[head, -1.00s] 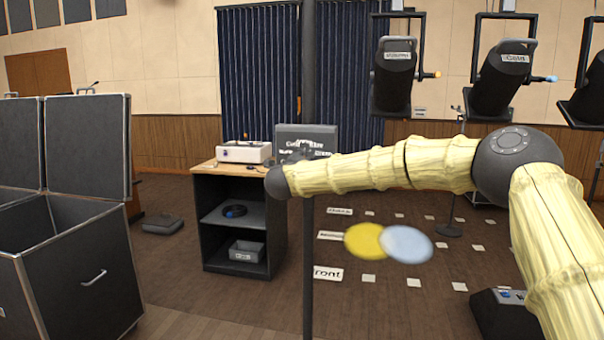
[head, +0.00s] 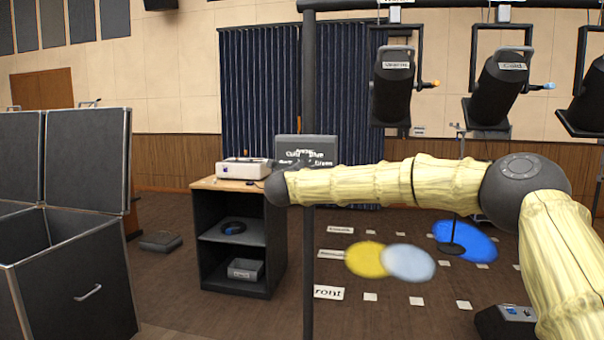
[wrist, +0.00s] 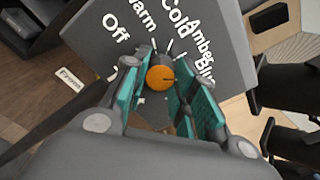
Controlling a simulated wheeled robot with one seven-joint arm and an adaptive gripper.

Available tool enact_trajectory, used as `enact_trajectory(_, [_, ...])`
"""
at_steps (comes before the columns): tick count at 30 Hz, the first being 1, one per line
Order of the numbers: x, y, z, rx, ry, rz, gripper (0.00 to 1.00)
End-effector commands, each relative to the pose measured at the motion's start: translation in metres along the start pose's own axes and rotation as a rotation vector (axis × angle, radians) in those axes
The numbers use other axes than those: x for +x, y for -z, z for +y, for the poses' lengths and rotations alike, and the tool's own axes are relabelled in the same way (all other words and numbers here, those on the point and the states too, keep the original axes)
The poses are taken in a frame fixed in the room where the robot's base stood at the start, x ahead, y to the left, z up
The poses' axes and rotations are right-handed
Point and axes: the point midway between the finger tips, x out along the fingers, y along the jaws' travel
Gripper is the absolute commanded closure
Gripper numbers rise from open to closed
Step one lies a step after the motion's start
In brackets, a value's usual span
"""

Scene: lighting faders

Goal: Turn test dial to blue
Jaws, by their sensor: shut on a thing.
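The test dial is an orange knob (wrist: 160,78) on a dark grey panel (wrist: 225,22). White labels around it read Off, Warm, Cold, Amber and Blue, the last partly covered. My gripper (wrist: 163,84) has its teal-padded fingers closed around the knob. A dark mark on the knob is too small for me to tell its exact direction. In the head view the panel (head: 305,148) stands upright behind the end of my arm, which hides the knob and gripper. A blue pool of light (head: 478,246) lies on the floor at the right.
A dark cart (head: 262,270) with a white device (head: 243,168) stands left of a vertical pole (head: 308,90). An open black case (head: 80,285) is at the left. Stage lamps (head: 392,92) hang upper right. Yellow (head: 362,258) and pale blue (head: 412,264) light spots lie on the floor.

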Motion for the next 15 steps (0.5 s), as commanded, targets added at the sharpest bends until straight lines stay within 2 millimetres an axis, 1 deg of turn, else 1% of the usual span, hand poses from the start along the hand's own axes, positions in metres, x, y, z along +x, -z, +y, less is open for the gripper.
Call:
enact_trajectory(4, [-0.0002,0.0015,0.0018,-0.001,-0.002,0.002,0.97])
enact_trajectory(5, [-0.0002,0.0015,0.0018,-0.001,-0.002,0.002,0.69])
enact_trajectory(6, [-0.0002,0.0015,0.0017,-0.001,-0.002,0.002,0.62])
enact_trajectory(8, [-0.0001,0.0013,0.0015,-0.001,-0.002,0.001,0.51])
enact_trajectory(15, [0.0,0.0006,0.0006,-0.001,-0.001,0.001,0.5])
